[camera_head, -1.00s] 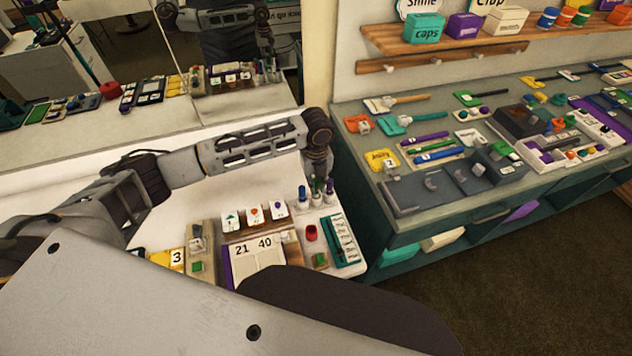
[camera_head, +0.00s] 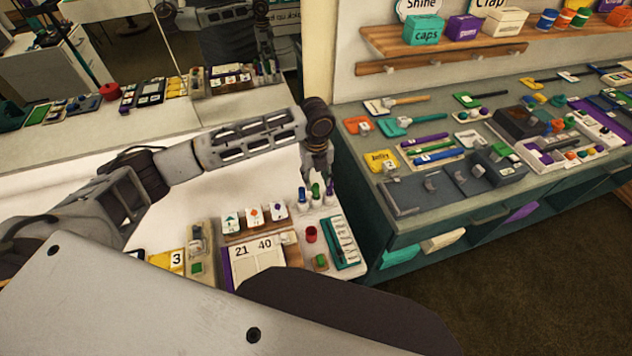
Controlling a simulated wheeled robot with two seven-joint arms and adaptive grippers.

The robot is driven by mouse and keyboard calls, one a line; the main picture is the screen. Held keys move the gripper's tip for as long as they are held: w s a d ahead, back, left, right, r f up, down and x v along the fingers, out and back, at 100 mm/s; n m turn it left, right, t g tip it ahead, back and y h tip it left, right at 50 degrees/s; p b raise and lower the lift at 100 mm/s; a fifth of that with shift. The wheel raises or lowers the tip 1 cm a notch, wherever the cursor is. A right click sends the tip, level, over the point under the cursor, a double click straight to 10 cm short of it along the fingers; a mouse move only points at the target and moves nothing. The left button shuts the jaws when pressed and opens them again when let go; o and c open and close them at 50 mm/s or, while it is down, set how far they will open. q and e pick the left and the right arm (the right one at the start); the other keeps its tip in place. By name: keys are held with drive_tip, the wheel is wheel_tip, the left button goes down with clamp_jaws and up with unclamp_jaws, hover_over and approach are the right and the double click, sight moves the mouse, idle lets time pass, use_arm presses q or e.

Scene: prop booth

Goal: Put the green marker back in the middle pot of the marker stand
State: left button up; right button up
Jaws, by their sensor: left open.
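The green marker (camera_head: 316,191) stands roughly upright between a blue marker (camera_head: 303,195) and a purple marker (camera_head: 329,188). It appears to be in the middle place of the marker stand (camera_head: 316,204), though its lower end is too small to see clearly. My left gripper (camera_head: 319,178) points down just above the markers, with its fingers apart and close to the green marker's top. It holds nothing that I can see. My right gripper is not in view.
A red cup (camera_head: 311,233), a teal-framed rack (camera_head: 340,242) and a board with 21 and 40 (camera_head: 258,258) lie in front of the stand. A crowded grey counter (camera_head: 378,205) is to the right. White tabletop (camera_head: 240,185) is clear behind the picture blocks.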

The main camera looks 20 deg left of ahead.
use_arm(q)
wheel_tip(320, 180, up, 9)
idle(0.5)
drive_tip(key=shift+f, duration=0.2)
idle(0.6)
